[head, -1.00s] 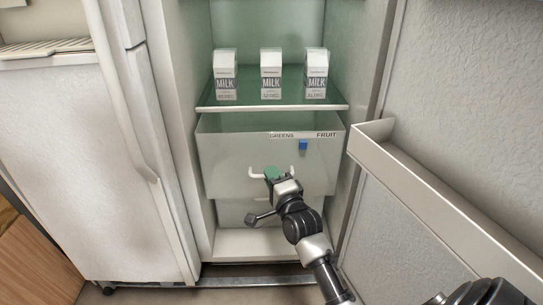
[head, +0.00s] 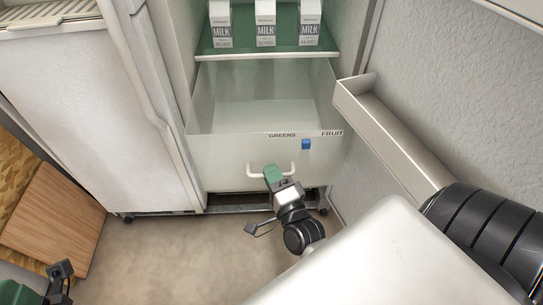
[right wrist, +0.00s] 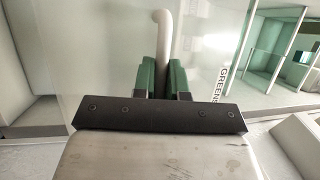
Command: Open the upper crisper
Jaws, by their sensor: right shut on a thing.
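The upper crisper (head: 220,150) is a pale, translucent drawer marked GREENS and FRUIT, with a blue slider (head: 306,144) on its front. It is pulled out of the fridge, and its empty inside shows from above. My right gripper (head: 271,172) is shut on the crisper's white bar handle (head: 251,172). In the right wrist view the green fingers (right wrist: 162,76) stand on both sides of the handle (right wrist: 164,30). At the bottom left of the head view, part of what looks like my left gripper (head: 58,275) shows; its jaw state is unclear.
Several milk cartons (head: 266,28) stand on the glass shelf (head: 265,56) above the drawer. The open fridge door with its bin (head: 385,130) is at the right. A closed white door (head: 100,110) is at the left. A wooden panel (head: 55,215) and bare floor (head: 190,255) lie below.

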